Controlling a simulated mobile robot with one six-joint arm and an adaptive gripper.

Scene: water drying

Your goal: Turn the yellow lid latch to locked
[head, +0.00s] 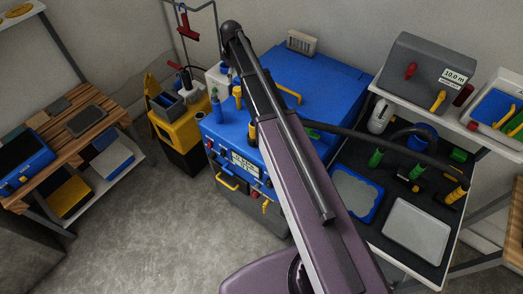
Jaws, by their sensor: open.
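A large blue machine (340,85) with a broad flat lid stands in the middle of the head view. Several yellow parts are on it, and I cannot tell which is the lid latch. A yellow bar handle (289,93) is on the lid. A yellow knob-like part (238,97) stands at its left end. A small yellow part (266,207) and a yellow handle (227,182) are on the front. My arm crosses in front of the machine and hides part of its lid and front. I cannot make out my gripper.
A yellow and black cart (178,124) stands left of the machine. A wooden bench (110,118) is farther left. A dark shelf unit (352,157) with trays and green-handled tools stands right. Grey floor (150,235) is clear at front left.

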